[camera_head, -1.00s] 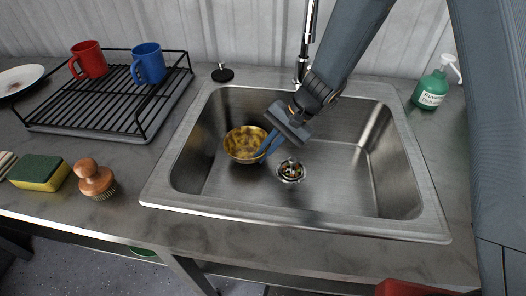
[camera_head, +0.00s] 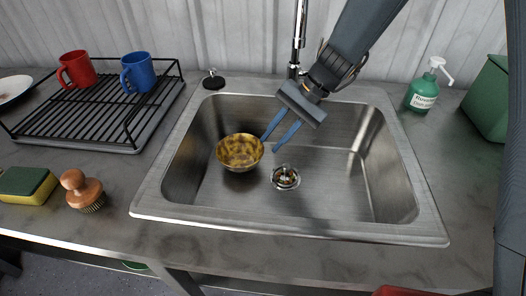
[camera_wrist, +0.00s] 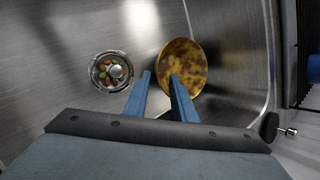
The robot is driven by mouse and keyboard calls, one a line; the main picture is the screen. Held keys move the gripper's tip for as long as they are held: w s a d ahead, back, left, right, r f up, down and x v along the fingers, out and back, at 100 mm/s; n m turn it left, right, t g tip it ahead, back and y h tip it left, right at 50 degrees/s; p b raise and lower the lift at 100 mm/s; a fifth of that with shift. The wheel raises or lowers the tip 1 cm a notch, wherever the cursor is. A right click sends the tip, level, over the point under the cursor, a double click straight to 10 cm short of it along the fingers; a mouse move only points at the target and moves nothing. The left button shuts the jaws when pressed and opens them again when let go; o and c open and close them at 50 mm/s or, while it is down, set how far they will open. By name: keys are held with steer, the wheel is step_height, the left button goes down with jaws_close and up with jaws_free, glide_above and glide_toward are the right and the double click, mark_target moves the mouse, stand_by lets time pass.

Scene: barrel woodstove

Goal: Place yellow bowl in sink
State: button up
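The yellow bowl (camera_head: 240,152), mottled yellow and brown, sits upright on the floor of the steel sink (camera_head: 330,228), left of the drain. My gripper (camera_head: 272,142) is above the sink, just right of the bowl, with its blue fingers apart and nothing between them. In the wrist view the bowl (camera_wrist: 185,62) lies beyond the fingertips of my gripper (camera_wrist: 160,80). The right finger overlaps the bowl's near edge in that picture. The bowl appears apart from the fingers in the head view.
The drain (camera_head: 285,177) holds small scraps. The faucet (camera_head: 298,45) rises behind the sink. A black rack (camera_head: 85,105) with a red mug (camera_head: 77,69) and blue mug (camera_head: 138,71) stands left. A brush (camera_head: 82,190) and sponge (camera_head: 27,185) lie front left. A green bottle (camera_head: 422,92) stands right.

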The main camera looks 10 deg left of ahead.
steer(key=shift+v, duration=1.65)
steer(key=s+d+r+n+t+h+p, duration=0.1)
steer(key=s+d+r+p, duration=0.3)
steer(key=d, duration=0.5)
steer(key=s+d+r+n+t+h+p, duration=0.1)
steer(key=s+d+r+t+h+p, duration=0.1)
steer(key=d+r+p, duration=0.4)
steer(key=s+d+r+n+t+h+p, duration=0.1)
steer(key=s+d+r+p, duration=0.5)
steer(key=d, duration=0.6)
steer(key=shift+s+r+t+h, duration=0.6)
steer(key=shift+r+h, duration=0.1)
steer(key=shift+h, duration=0.4)
